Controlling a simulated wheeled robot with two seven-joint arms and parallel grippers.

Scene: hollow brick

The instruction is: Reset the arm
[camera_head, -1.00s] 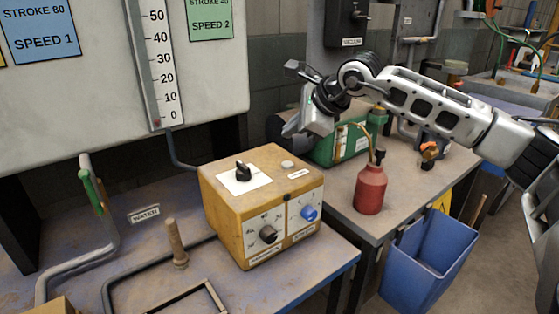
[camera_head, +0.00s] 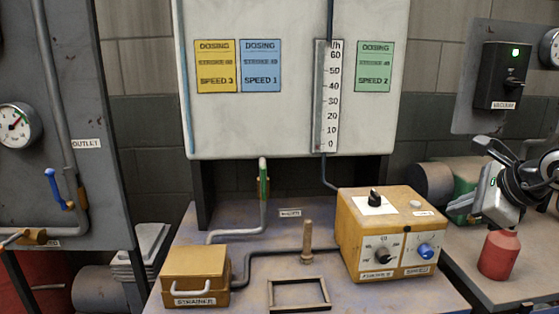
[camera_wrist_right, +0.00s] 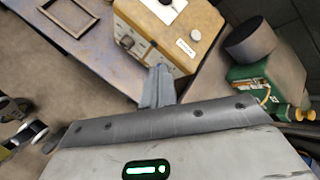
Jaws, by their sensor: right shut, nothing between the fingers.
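My right gripper (camera_head: 478,214) shows at the right edge of the head view, to the right of the yellow control box (camera_head: 362,222) and above the back of the red bottle (camera_head: 499,254). It is shut and empty. Most of my right arm is cut off by the frame edge. In the right wrist view, the closed fingers (camera_wrist_right: 158,86) point toward the yellow control box (camera_wrist_right: 168,30), with the bench edge behind them. My left gripper is in neither view.
A green machine (camera_head: 461,201) stands behind the right gripper. A yellow strainer box (camera_head: 195,275), a wooden peg (camera_head: 307,240) and a dark square frame (camera_head: 298,294) are on the bench. A gauge panel (camera_head: 80,120) stands left.

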